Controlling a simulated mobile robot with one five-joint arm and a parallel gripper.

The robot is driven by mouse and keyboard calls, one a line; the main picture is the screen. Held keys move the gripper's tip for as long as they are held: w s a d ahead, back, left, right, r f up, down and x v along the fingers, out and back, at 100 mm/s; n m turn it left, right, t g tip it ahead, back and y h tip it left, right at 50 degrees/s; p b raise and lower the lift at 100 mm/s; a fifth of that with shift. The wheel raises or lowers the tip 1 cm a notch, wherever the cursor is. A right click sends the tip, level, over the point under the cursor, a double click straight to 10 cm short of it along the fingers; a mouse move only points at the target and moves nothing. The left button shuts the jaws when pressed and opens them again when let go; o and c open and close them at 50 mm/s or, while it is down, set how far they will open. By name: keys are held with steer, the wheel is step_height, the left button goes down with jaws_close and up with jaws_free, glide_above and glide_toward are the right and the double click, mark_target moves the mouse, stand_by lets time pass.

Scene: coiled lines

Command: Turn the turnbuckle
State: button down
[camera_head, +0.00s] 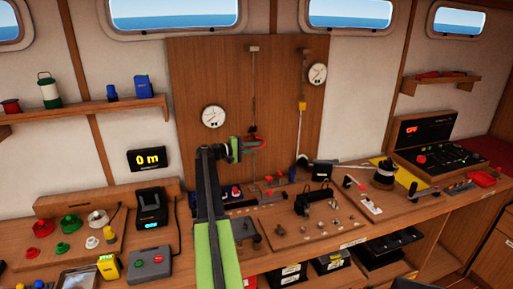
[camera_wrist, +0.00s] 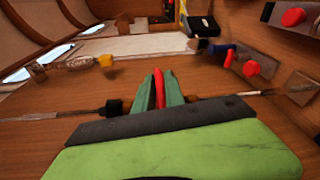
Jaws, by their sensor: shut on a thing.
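The turnbuckle hangs on a vertical line against the wooden wall panel in the head view, below a dark rod end (camera_head: 253,128). Its red part (camera_head: 260,141) shows beside my gripper (camera_head: 240,148). In the wrist view my gripper's green jaws (camera_wrist: 160,91) are shut on this red part (camera_wrist: 159,86), which stands up between them. The line runs across behind the jaws, with a black collar (camera_wrist: 112,107) on the left and a thin rod (camera_wrist: 245,94) on the right. Much of the turnbuckle is hidden by my jaws and wrist.
A second line with a yellow piece (camera_head: 301,105) hangs to the right. The bench below holds control boards with levers (camera_head: 318,201). A shelf (camera_head: 85,110) juts out at left.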

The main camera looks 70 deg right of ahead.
steer(key=shift+w+f+m+g+y, duration=0.1)
steer(key=shift+m+g+y, duration=0.2)
steer(key=shift+m, duration=0.1)
steer(key=c, duration=1.8)
jaws_free()
steer(key=shift+c, duration=0.2)
steer(key=o, duration=0.3)
steer(key=shift+d+f, duration=0.15)
steer(key=shift+o, duration=0.2)
steer(key=p+v, duration=0.2)
steer(key=v, duration=1.5)
steer(key=shift+w+a, duration=0.2)
steer(key=shift+a, duration=0.1)
